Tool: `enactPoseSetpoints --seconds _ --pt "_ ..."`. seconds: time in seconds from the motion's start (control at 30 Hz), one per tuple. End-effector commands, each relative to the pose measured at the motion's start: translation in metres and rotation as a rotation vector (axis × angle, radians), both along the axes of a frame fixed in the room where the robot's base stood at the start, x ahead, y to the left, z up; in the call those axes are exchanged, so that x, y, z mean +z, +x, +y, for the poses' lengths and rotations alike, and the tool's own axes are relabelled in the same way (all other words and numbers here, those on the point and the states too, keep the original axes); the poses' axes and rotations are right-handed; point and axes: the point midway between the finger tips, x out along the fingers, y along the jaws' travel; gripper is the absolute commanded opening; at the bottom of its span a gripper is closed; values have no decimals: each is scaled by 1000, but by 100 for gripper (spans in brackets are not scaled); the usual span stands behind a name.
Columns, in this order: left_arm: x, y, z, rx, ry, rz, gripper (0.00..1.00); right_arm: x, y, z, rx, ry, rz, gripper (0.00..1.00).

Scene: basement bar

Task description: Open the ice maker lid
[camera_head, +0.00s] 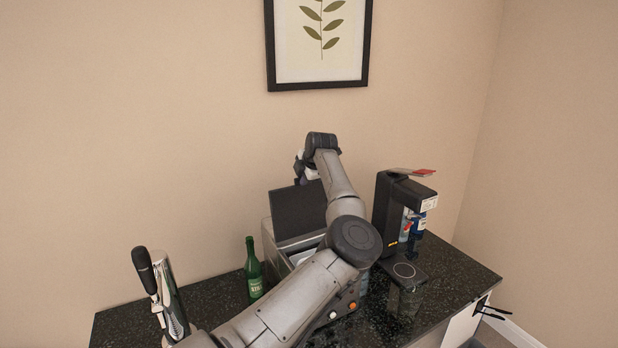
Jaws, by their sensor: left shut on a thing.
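The ice maker (267,237) is a grey box on the black counter, partly hidden behind my left arm. Its dark flat lid (297,212) stands raised and tilted back, with a pale interior showing below it. My left gripper (302,178) is at the upper edge of the lid. It is shut on the lid, though the arm's wrist hides much of the contact. Buttons show low on the machine's front, beside my forearm. My right gripper cannot be made out.
A green bottle (253,270) stands left of the ice maker, and a chrome tap with a black handle (144,270) is at the front left. The wall is behind.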

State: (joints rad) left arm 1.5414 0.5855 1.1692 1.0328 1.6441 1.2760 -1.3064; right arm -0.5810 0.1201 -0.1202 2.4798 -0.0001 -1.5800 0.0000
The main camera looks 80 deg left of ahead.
Motion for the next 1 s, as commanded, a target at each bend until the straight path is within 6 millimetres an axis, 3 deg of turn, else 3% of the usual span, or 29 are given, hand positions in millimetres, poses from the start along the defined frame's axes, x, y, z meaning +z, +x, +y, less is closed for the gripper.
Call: enactPoseSetpoints --seconds 0.03,0.27,0.3,0.47,0.83,1.0 --pt "-7 1 2 -7 -4 -4 0 -2 0 0 -1 1 0 43" --pt "-8 1 2 -8 -1 -3 0 -2 0 1 -3 4 1 43" --pt "-8 1 2 -8 -1 -3 22 -2 0 1 -3 4 1 43" --pt "-8 1 3 -7 -1 -3 36 -2 0 1 -3 4 1 43" --pt "-8 1 2 -4 -3 -4 36 -3 0 0 0 0 0 43" --pt "3 4 -7 -4 -1 -5 36 -10 0 -1 2 -3 0 43"
